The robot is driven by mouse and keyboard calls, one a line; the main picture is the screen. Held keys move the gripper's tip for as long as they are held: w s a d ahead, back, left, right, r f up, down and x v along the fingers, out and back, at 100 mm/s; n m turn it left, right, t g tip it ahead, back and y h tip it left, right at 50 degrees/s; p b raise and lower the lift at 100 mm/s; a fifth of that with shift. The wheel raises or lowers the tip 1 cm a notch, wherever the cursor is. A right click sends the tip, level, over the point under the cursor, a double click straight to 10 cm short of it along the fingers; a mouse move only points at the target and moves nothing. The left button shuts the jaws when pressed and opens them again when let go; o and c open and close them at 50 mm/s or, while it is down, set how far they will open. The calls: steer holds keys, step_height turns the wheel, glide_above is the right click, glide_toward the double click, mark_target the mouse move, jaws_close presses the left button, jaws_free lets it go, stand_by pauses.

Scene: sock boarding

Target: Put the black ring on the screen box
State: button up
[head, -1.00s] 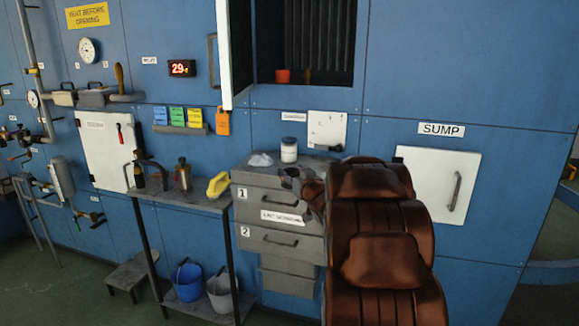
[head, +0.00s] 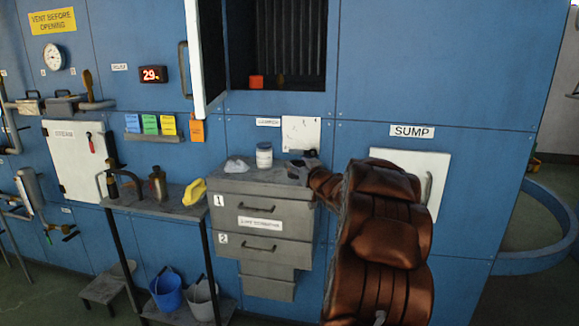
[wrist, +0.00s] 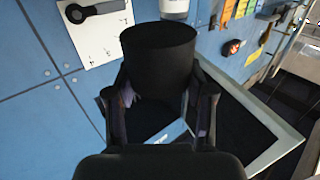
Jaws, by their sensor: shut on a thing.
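My gripper (wrist: 160,105) is shut on a wide black round piece (wrist: 160,55), which appears to be the black ring. It looks like a short cylinder in the wrist view, and I cannot see whether it is hollow. In the head view my gripper (head: 303,168) is small and dark, above the right part of the grey drawer cabinet's top. I cannot tell there whether it touches the top. No box is clearly marked as the screen box. A small box with a lit red display (head: 153,74) is on the blue wall at the left.
A white jar (head: 264,155) and a pale lump (head: 236,164) stand on the grey drawer cabinet (head: 262,185). A white wall panel (head: 301,134) is behind. A side table (head: 150,208) holds a yellow thing (head: 194,191). Two buckets stand below.

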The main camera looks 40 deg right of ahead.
steer(key=x, duration=0.3)
steer(key=d+p+x, duration=0.1)
steer(key=x, duration=0.1)
steer(key=f+x, duration=0.1)
steer(key=x, duration=0.2)
steer(key=shift+d+p, duration=0.3)
steer(key=shift+p, duration=0.1)
steer(key=shift+f, duration=1.7)
steer(key=shift+f, duration=0.1)
steer(key=o, duration=1.2)
steer(key=b+v, duration=0.2)
steer(key=v, duration=1)
steer(key=shift+r, duration=0.2)
